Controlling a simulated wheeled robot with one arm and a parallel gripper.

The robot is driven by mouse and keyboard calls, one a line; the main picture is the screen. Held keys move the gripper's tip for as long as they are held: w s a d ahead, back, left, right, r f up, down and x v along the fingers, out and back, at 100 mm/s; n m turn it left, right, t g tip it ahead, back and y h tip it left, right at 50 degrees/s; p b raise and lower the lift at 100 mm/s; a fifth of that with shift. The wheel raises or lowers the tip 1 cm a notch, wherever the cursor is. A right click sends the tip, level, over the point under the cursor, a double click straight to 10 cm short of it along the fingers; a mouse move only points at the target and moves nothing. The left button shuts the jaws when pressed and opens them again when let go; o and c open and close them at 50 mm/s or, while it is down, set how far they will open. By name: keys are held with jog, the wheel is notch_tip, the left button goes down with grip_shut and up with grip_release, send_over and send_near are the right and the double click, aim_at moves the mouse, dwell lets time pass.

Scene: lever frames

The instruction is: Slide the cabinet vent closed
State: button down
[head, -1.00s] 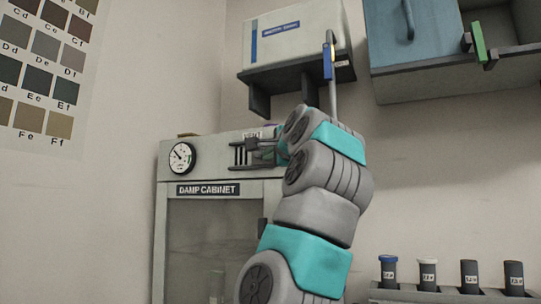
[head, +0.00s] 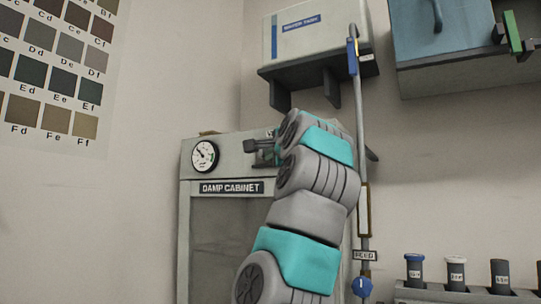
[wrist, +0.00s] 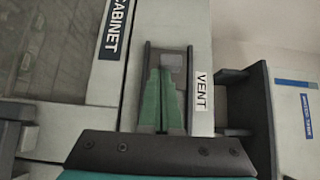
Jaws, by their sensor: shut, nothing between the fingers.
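The cabinet vent (wrist: 148,58) shows in the wrist view as dark parallel rails beside a white VENT label. A grey block, the slider knob (wrist: 174,61), sits near the far end of the rails. In the head view the dark knob (head: 250,146) sticks out on the upper front of the damp cabinet (head: 186,215), right of the gauge. My gripper (wrist: 161,72) has its green fingers shut and empty between the rails, tips right by the knob. Whether they touch it I cannot tell. My arm hides the right part of the vent in the head view.
A round gauge (head: 204,155) is left of the vent. A water tank (head: 315,35) on a bracket shelf hangs above. A vertical pipe (head: 360,110) runs right of my arm. A blue wall cabinet (head: 440,40) and several capped bottles (head: 456,272) are at right.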

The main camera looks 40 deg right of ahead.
jog(key=s+d+b+v, duration=0.1)
jog(key=d+b+v, duration=0.1)
jog(key=v, duration=1)
jog(key=shift+s+d, duration=0.2)
jog(key=shift+s, duration=0.2)
jog(key=shift+w, duration=0.1)
